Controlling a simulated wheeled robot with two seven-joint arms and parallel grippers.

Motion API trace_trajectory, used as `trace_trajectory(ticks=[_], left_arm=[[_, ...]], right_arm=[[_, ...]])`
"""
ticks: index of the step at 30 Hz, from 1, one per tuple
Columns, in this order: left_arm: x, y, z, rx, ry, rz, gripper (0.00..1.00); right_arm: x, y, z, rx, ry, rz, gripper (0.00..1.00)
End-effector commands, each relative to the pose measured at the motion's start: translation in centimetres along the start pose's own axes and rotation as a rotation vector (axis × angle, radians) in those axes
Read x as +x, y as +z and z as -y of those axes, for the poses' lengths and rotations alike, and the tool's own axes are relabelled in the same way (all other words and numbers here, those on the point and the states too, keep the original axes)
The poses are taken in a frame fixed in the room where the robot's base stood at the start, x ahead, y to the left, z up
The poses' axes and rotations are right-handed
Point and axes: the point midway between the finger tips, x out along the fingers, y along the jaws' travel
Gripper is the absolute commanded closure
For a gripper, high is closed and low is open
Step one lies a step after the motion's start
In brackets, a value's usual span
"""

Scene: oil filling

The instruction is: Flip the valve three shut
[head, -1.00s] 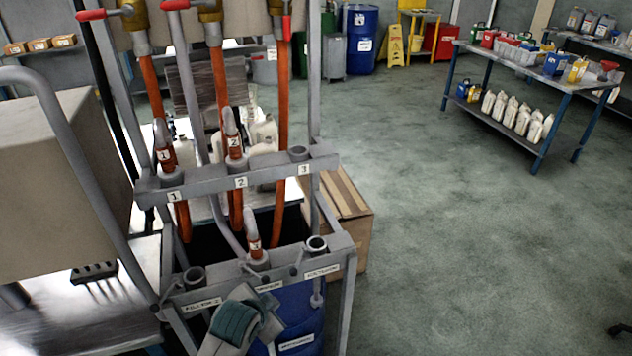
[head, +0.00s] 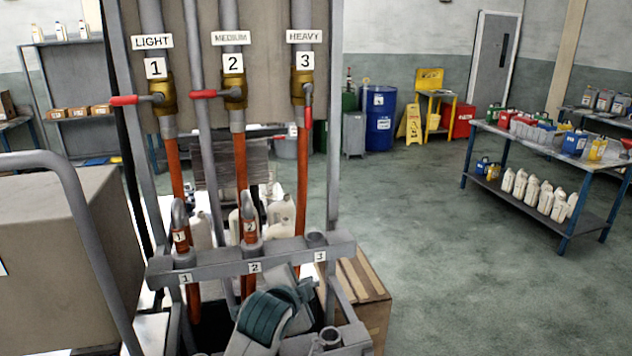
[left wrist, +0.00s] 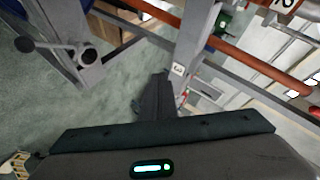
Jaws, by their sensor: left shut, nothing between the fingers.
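Valve three (head: 304,92) is a brass valve under the "HEAVY" label. Its red lever (head: 308,116) points down along the orange hose. Valve one (head: 163,97) and valve two (head: 233,92) have red levers pointing left. My left gripper (head: 298,278) is in front of the rack, below valve three and not touching it. It is shut and empty. In the left wrist view its dark fingers (left wrist: 156,95) point toward the rack and hoses. The nozzle of hose three is hidden behind my gripper. My right gripper is not in view.
The upper rack bar (head: 215,265) carries nozzles one (head: 180,240) and two (head: 249,232); holder three (head: 317,240) is empty. A cardboard box (head: 365,290) stands right of the rack. A blue-legged table (head: 545,147) is farther right, with open floor between.

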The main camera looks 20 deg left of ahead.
Motion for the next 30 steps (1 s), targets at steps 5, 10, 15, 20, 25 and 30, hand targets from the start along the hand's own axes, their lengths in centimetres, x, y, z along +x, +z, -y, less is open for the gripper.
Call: trace_trajectory(ticks=[5,10,15,20,25,30], left_arm=[[0.4,-4.6,7.4,0.131,-0.116,-0.053,1.0],[-0.2,-8.8,14.1,0.254,-0.228,-0.087,1.0],[-1.8,-12.7,20.6,0.372,-0.34,-0.105,1.0],[-3.5,-15.6,25.3,0.458,-0.425,-0.109,1.0],[-4.7,-17.2,28.1,0.51,-0.476,-0.108,1.0],[-5.0,-17.6,28.8,0.525,-0.49,-0.107,1.0]], right_arm=[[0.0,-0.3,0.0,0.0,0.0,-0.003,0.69],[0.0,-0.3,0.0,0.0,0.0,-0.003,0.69],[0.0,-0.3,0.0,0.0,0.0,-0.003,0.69],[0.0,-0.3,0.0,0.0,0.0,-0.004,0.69],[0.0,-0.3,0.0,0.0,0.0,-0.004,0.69],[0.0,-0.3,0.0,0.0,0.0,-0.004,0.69]])
